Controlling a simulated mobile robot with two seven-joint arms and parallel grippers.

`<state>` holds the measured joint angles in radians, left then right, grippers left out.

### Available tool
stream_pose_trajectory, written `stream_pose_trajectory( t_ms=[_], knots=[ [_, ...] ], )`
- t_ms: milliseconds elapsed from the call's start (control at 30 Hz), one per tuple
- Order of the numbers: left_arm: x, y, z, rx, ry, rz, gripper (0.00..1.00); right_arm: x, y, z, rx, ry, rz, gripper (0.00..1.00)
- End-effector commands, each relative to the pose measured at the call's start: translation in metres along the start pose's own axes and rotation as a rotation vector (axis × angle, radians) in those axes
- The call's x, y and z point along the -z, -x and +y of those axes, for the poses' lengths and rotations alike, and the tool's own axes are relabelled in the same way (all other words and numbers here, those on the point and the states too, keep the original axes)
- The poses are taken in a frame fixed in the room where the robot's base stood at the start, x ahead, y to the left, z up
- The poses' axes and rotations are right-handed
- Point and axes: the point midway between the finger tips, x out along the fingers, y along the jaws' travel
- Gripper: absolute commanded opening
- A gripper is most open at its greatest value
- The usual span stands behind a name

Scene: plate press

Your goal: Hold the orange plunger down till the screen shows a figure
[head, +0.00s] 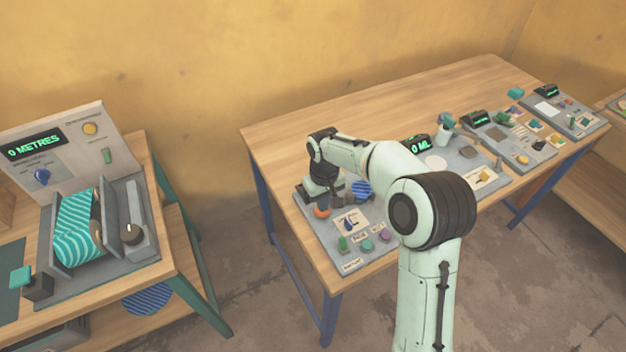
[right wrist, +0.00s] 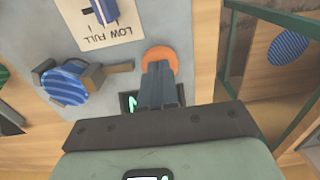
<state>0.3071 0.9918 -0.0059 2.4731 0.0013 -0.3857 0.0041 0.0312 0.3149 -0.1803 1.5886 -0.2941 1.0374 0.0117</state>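The orange plunger (head: 321,212) stands at the left edge of a grey panel on the middle table. In the right wrist view the orange plunger (right wrist: 160,53) shows as a round cap at the fingertips. My right gripper (right wrist: 160,70) is shut and empty, its fingers together, pointing down at the cap. The tips overlap the cap and seem to touch it; I cannot tell how far it is pressed. The screen (right wrist: 128,103) is mostly hidden behind the fingers, with only a bit of green marking showing, so its reading cannot be read. My left gripper is not in view.
A blue striped disc (right wrist: 64,86) sits in a dark holder beside the plunger. A blue lever (right wrist: 103,9) stands on a LOW FULL label. Coloured buttons (head: 366,244) lie near the panel's front. Other panels stand to the right. A fabric machine (head: 130,232) is on the left table.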

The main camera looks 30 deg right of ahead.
Motion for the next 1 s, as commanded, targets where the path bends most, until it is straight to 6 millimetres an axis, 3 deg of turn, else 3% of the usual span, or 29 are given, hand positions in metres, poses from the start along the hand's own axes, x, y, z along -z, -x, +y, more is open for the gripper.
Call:
stream_pose_trajectory(
  t_ms=[267,1000],
  knots=[
    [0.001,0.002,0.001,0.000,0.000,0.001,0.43,-0.001,0.002,0.000,0.000,0.000,-0.003,0.00],
    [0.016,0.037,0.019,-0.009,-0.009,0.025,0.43,0.000,0.051,0.000,0.000,0.000,0.000,0.00]
  ],
)
